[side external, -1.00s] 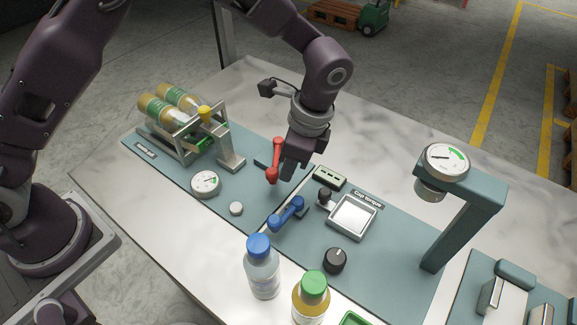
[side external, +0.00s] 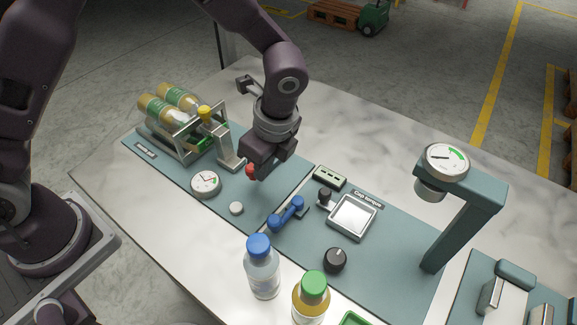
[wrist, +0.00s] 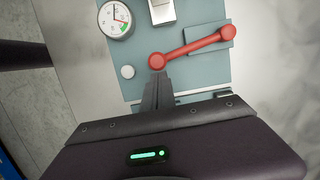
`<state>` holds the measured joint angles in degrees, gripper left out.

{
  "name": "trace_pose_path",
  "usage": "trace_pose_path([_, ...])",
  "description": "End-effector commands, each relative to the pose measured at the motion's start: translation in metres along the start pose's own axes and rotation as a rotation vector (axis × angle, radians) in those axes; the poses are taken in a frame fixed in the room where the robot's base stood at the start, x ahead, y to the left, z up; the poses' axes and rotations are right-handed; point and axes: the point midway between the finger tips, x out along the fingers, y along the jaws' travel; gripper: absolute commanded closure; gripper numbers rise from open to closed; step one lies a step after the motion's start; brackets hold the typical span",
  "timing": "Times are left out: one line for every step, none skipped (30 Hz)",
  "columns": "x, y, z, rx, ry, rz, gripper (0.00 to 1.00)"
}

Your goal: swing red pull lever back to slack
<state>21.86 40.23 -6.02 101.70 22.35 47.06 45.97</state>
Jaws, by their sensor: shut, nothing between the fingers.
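The red pull lever (wrist: 190,48) shows in the wrist view as a red bar with a round knob at each end, slanting down to the left from a small teal plate. In the side view only a red knob (side external: 251,170) shows, at the left of my gripper (side external: 259,177); the gripper hides the rest. In the wrist view, my gripper (wrist: 157,77) is shut and empty. Its fingertips are right beside the lever's lower-left knob; whether they touch it I cannot tell. A round gauge (wrist: 115,18) is at the upper left, also in the side view (side external: 206,183).
The blue lever (side external: 286,213) lies right of my gripper. Bottles (side external: 262,270) stand at the front. A gauge stand (side external: 465,210) rises at the right.

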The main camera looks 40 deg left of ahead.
Motion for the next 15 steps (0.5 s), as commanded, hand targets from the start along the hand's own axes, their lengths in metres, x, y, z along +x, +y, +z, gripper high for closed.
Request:
trace_pose_path([0.001,0.002,0.004,0.026,-0.001,-0.006,1.00])
trace_pose_path([0.002,0.003,0.006,0.045,-0.001,-0.010,1.00])
trace_pose_path([0.002,0.004,0.010,0.067,-0.001,-0.016,1.00])
trace_pose_path([0.003,0.004,0.011,0.083,0.000,-0.020,1.00])
trace_pose_path([0.003,0.005,0.013,0.099,0.000,-0.024,1.00])
trace_pose_path([0.004,0.006,0.016,0.117,-0.001,-0.029,1.00])
trace_pose_path([0.004,0.006,0.017,0.130,0.000,-0.032,1.00])
trace_pose_path([0.004,0.006,0.018,0.143,0.000,-0.035,1.00])
trace_pose_path([0.005,0.007,0.020,0.158,0.000,-0.039,1.00])
trace_pose_path([0.005,0.007,0.021,0.167,0.000,-0.041,1.00])
trace_pose_path([0.005,0.008,0.022,0.176,0.000,-0.043,1.00])
trace_pose_path([0.006,0.008,0.024,0.186,0.000,-0.045,1.00])
trace_pose_path([0.006,0.008,0.024,0.192,0.000,-0.047,1.00])
trace_pose_path([0.006,0.008,0.025,0.197,0.000,-0.049,1.00])
trace_pose_path([0.006,0.008,0.026,0.203,-0.001,-0.050,1.00])
